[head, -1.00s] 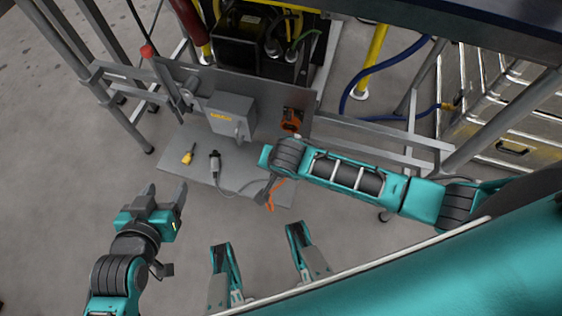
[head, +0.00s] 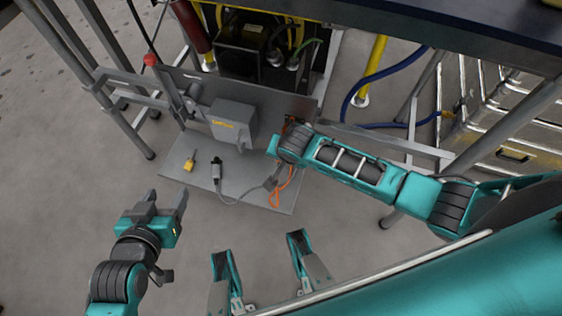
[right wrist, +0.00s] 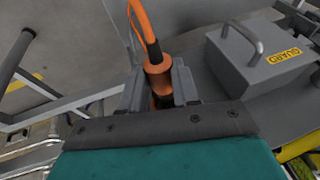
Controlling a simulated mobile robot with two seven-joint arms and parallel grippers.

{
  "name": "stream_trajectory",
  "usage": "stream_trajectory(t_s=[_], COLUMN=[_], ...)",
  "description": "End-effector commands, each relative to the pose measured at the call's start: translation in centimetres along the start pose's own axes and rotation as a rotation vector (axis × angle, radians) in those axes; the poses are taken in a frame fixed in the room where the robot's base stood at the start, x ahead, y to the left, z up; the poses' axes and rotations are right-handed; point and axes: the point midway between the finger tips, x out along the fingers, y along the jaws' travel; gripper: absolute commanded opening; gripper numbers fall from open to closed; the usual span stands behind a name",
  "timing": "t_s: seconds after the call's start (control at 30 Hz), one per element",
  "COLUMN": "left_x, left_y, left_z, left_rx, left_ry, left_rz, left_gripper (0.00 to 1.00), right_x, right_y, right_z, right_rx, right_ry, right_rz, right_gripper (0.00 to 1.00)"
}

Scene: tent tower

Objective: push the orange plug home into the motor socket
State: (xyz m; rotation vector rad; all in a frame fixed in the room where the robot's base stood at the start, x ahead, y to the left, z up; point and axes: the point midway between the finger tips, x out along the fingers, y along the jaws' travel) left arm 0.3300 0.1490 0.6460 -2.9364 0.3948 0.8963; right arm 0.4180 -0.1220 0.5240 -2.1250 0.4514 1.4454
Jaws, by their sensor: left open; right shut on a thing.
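The orange plug (right wrist: 157,70) is between the fingers of my right gripper (right wrist: 160,88) in the right wrist view, and the gripper is shut on it. In the head view my right arm's end hides the plug and the fingers. I cannot make out the motor socket, nor whether the plug touches it. My left gripper (head: 167,205) is open and empty, in front of the plate's left side.
The grey plate (head: 240,182) carries a box with a handle and yellow label (head: 232,124). Table legs and rails stand around.

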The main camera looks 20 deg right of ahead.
Motion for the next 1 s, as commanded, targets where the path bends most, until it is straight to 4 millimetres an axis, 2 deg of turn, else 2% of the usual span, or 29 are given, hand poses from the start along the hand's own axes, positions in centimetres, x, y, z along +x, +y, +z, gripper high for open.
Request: stream_trajectory(t_s=[0.23, 1.0], left_x=[0.04, -0.25], left_y=[0.0, 0.02], left_z=[0.03, -0.41], left_rx=[0.0, 0.0], left_ry=[0.0, 0.0], left_rz=[0.0, 0.0], left_gripper=[0.6, 0.6], right_x=[0.22, 0.11], right_y=[-0.05, -0.04], right_z=[-0.82, -0.83], right_rx=[0.002, 0.001], right_ry=[0.0, -0.001], right_rz=[-0.002, 0.0], right_gripper=[0.0, 0.0])
